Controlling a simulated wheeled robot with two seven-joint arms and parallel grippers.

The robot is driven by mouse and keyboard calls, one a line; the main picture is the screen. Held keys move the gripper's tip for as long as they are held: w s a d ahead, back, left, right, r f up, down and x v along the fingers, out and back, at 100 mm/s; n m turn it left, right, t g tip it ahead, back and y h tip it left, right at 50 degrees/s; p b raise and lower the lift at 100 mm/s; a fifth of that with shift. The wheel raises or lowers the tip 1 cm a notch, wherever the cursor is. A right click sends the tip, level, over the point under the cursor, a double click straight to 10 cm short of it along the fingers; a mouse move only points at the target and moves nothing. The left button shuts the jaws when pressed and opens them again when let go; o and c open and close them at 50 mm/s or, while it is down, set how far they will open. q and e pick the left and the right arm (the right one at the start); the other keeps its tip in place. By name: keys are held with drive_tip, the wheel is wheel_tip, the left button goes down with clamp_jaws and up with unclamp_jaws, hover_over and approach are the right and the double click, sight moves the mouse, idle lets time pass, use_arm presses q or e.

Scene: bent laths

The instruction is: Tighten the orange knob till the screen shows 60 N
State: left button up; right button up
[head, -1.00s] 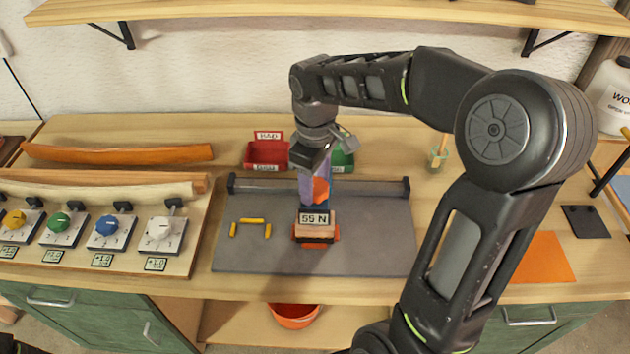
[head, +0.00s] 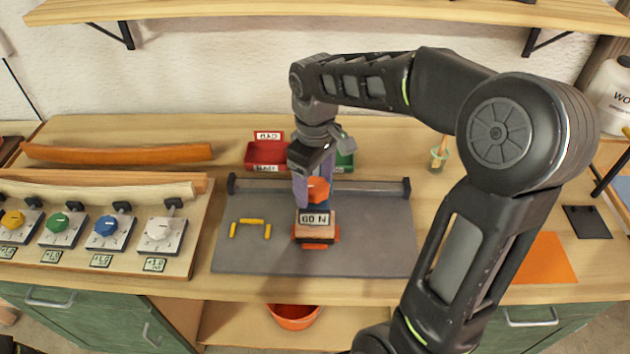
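The orange knob (head: 318,188) sits on top of a clamp-like device on the grey mat (head: 370,240). The screen (head: 314,219) on the device's front reads 60 N. My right gripper (head: 312,190) points down at the knob, with a purple-grey finger on its left side; the other finger is mostly hidden, so I cannot tell whether it grips the knob. My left gripper is not in view.
Yellow pieces (head: 251,222) lie on the mat left of the device. A red bin (head: 266,154) and a green bin (head: 345,160) stand behind. A board with coloured dials (head: 108,228) is at the left. An orange sheet (head: 545,258) lies at the right.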

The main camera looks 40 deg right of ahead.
sight(315, 186)
drive_tip(key=shift+r+b, duration=0.65)
drive_tip(key=shift+r, duration=3.3)
